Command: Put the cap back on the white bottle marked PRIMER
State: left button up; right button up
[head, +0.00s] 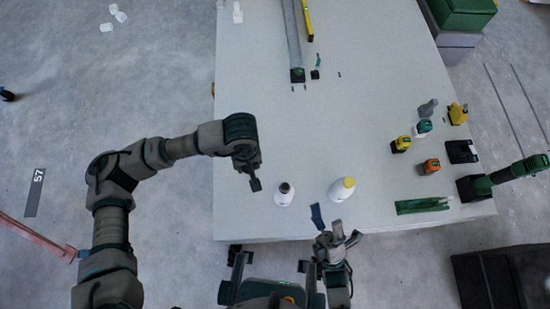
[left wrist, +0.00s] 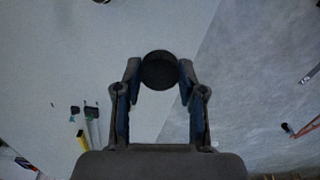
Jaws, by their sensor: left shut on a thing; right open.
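My left gripper (head: 252,178) is shut on a dark round cap (left wrist: 160,70), held between its fingertips in the left wrist view. It is above the table, left of a white bottle (head: 283,196) with a dark top. I cannot tell if that top is a bare neck or a lid. A second white bottle (head: 338,191) with a yellow top stands to its right. No lettering is readable, so I cannot tell which is marked PRIMER. My right gripper (head: 336,236) is open and empty at the table's front edge.
The pale table (head: 300,130) is clear behind the bottles. Yellow (head: 401,144) and orange (head: 430,166) tools, a drill (head: 485,185) and green strips (head: 422,205) lie at the right. A long grey bar (head: 293,40) and yellow level (head: 308,20) lie at the back.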

notch_tip(320, 180, down, 10)
jog(key=w+r+n+g, duration=0.1)
jog(key=w+n+g, duration=0.1)
jog(key=n, duration=0.5)
jog(key=n+g+h+b, duration=0.25)
jog(key=n+g, duration=0.25)
jog(key=n, duration=0.9)
send_near(287, 203)
jog(key=shift+w+d+y, duration=0.45)
jog(key=shift+w, duration=0.25)
jog(key=shift+f, duration=0.15)
jog(key=shift+a, duration=0.55)
jog(key=shift+w, duration=0.25)
jog(key=x, duration=0.9)
jog(key=shift+w+a+f, duration=0.15)
jog(key=shift+w+a, duration=0.15)
jog(key=shift+a, duration=0.05)
jog(key=shift+w+a, duration=0.15)
jog(key=shift+w, duration=0.2)
pick_arm(q)
jog(key=d+f+n, duration=0.6)
jog(key=d, duration=0.5)
jog(key=shift+s+d+f+n, duration=0.2)
jog(key=shift+s+d+n, duration=0.1)
jog(key=shift+s, duration=0.1)
pick_arm(e)
jog(key=shift+w, duration=0.35)
